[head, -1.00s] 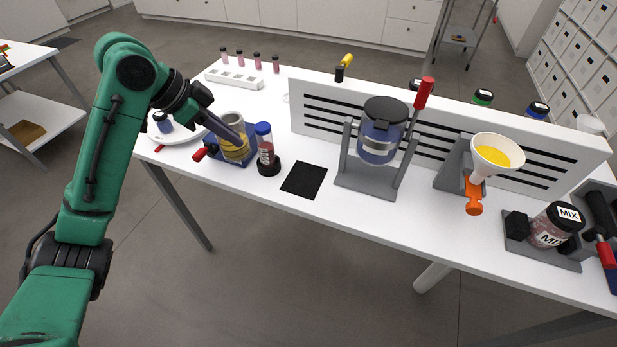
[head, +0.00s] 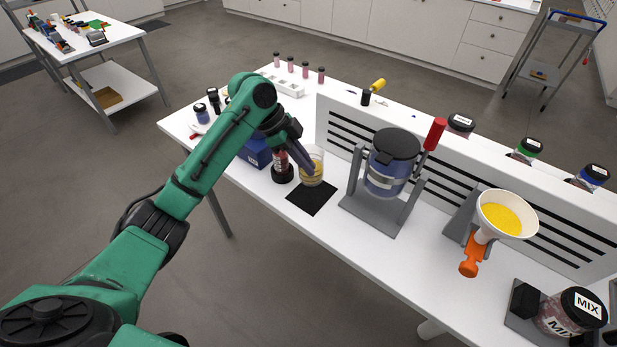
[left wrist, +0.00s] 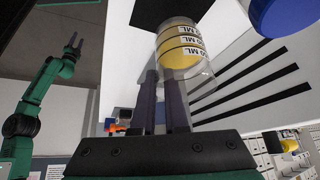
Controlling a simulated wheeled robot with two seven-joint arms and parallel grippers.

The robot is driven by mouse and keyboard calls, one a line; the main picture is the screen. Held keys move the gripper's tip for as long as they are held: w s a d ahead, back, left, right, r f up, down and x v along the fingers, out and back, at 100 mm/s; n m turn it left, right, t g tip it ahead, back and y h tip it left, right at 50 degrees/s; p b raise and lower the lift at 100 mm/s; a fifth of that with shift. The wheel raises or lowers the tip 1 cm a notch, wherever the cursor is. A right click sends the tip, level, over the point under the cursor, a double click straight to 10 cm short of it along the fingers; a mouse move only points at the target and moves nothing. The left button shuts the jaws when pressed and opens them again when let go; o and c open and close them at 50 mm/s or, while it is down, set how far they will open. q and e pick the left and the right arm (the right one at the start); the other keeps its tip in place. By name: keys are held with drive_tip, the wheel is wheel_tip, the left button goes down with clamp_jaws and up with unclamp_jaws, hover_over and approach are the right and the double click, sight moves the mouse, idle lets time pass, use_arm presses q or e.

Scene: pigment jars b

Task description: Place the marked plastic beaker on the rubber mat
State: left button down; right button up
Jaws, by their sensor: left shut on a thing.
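The clear plastic beaker with yellow contents (head: 314,172) is in my left gripper (head: 308,168). In the left wrist view the beaker (left wrist: 182,48) shows white bands marked ML, and the left fingers (left wrist: 163,100) are shut on it. The black rubber mat (head: 311,200) lies flat on the white table. The beaker looks upright over the mat's back part; I cannot tell whether it touches. The mat also shows at the top of the left wrist view (left wrist: 170,10). My right gripper (left wrist: 74,46) is small there, its fingers apart and empty.
A dark-based jar (head: 282,170) stands just left of the mat and beaker. A grey stand with a blue jar (head: 388,178) is close on the right. A slotted white panel (head: 337,128) runs behind. A funnel with yellow powder (head: 505,217) is farther right.

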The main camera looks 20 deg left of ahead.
sight(308, 179)
use_arm(q)
drive_tip(key=x, duration=0.3)
drive_tip(key=shift+s+a+f, duration=0.1)
drive_tip(key=shift+s+a, duration=0.05)
drive_tip(key=f, duration=0.1)
drive_tip(key=f+p, duration=0.1)
drive_tip(key=f, duration=0.1)
drive_tip(key=shift+s+a, duration=0.1)
drive_tip(key=shift+a, duration=0.15)
drive_tip(key=shift+a+f, duration=0.15)
drive_tip(key=shift+f, duration=0.1)
drive_tip(key=c, duration=0.9)
unclamp_jaws()
use_arm(e)
drive_tip(key=shift+d+r, duration=0.6)
drive_tip(key=shift+d, duration=0.2)
use_arm(q)
drive_tip(key=b+v, duration=0.2)
drive_tip(key=v, duration=1)
drive_tip(key=shift+r, duration=0.15)
use_arm(e)
drive_tip(key=shift+d+f, duration=0.2)
drive_tip(key=shift+f, duration=0.4)
drive_tip(key=shift+d+f, duration=0.15)
drive_tip(key=shift+f, duration=0.4)
